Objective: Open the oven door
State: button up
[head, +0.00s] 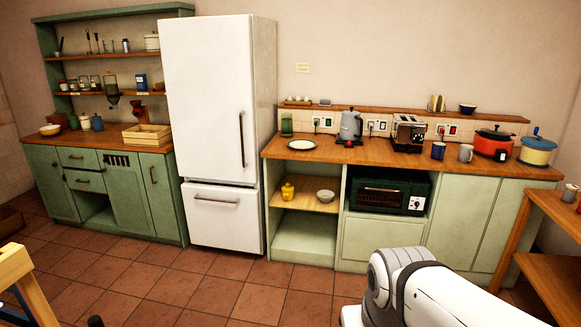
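The oven (387,194) is a small dark green toaster oven in an open niche of the green lower cabinet, under the wooden counter. Its door (380,197) has a dark glass window with a bar handle across it, and it looks shut. Knobs or controls seem to sit on its right side, too small to read. My white arm shows at the bottom right, in front of the cabinet and below the oven. My gripper is not in view.
A white fridge (209,110) stands left of the counter (340,153). An open shelf (305,201) with a yellow jar and a bowl is left of the oven. A wooden table (555,240) stands at the right edge. The tiled floor (215,285) before the fridge is clear.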

aim_at(373, 186)
jog(key=z, duration=0.25)
jog(key=i, duration=1.6)
jog(key=z, duration=0.85)
jog(key=i, duration=1.35)
jog(key=z, duration=0.45)
